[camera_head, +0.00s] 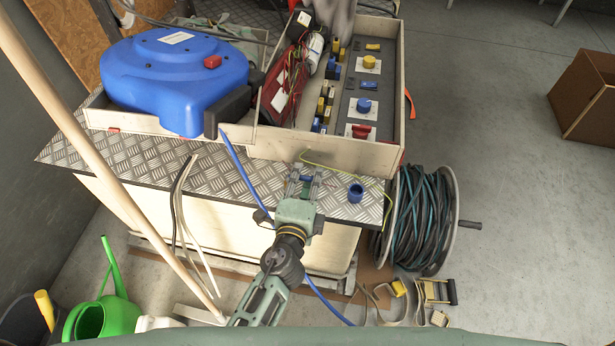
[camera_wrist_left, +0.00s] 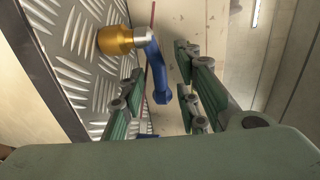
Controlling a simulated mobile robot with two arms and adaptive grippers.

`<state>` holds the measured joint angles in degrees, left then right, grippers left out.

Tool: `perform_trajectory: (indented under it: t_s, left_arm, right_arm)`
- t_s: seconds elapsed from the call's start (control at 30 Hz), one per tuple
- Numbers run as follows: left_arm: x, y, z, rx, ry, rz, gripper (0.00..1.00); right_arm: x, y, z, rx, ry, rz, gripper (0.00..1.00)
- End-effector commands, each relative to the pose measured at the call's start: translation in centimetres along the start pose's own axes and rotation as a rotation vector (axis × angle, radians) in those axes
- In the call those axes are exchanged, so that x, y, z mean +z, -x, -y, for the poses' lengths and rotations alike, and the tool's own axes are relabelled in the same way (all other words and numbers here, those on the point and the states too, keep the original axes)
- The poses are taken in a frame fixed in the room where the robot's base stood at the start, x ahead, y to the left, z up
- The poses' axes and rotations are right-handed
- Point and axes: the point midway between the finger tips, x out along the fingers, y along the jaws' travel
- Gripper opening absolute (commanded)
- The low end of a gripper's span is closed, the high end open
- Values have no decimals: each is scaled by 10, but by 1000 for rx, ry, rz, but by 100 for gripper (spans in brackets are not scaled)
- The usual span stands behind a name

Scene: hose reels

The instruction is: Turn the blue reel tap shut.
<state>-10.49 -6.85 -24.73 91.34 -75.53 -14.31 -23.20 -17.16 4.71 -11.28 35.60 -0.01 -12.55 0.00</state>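In the left wrist view, the tap has a brass-coloured body (camera_wrist_left: 115,40) and a blue lever (camera_wrist_left: 157,75) on a pale metal neck. My left gripper (camera_wrist_left: 162,103) is open, with the end of the lever in the gap between its fingers. I cannot tell whether a finger touches the lever. In the head view, my left gripper (camera_head: 304,180) is at the front edge of the tread-plate bench top; the tap is mostly hidden there. The blue hose reel (camera_head: 175,75) stands on the bench at the upper left. My right gripper is not in view.
A wooden tray (camera_head: 340,150) of switches and tools is behind the gripper. A blue ring-shaped piece (camera_head: 355,192) sits to its right. A drum of dark hose (camera_head: 425,215) stands right of the bench. A pale pole (camera_head: 90,150) crosses the left side.

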Motion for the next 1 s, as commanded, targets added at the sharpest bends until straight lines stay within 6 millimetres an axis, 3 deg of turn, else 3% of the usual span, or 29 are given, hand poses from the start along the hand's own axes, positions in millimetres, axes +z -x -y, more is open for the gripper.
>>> perform_trajectory:
  t_s: [0.37, 0.7, 1.0]
  left_arm:
    - [0, -8, 0, 0, 2, 0, 30]
    - [0, -8, -1, 1, 1, 0, 0]
    - [0, -7, -2, 4, 0, 1, 0]
  right_arm:
    - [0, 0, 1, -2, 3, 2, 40]
    - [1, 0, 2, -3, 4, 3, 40]
    - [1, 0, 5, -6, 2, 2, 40]
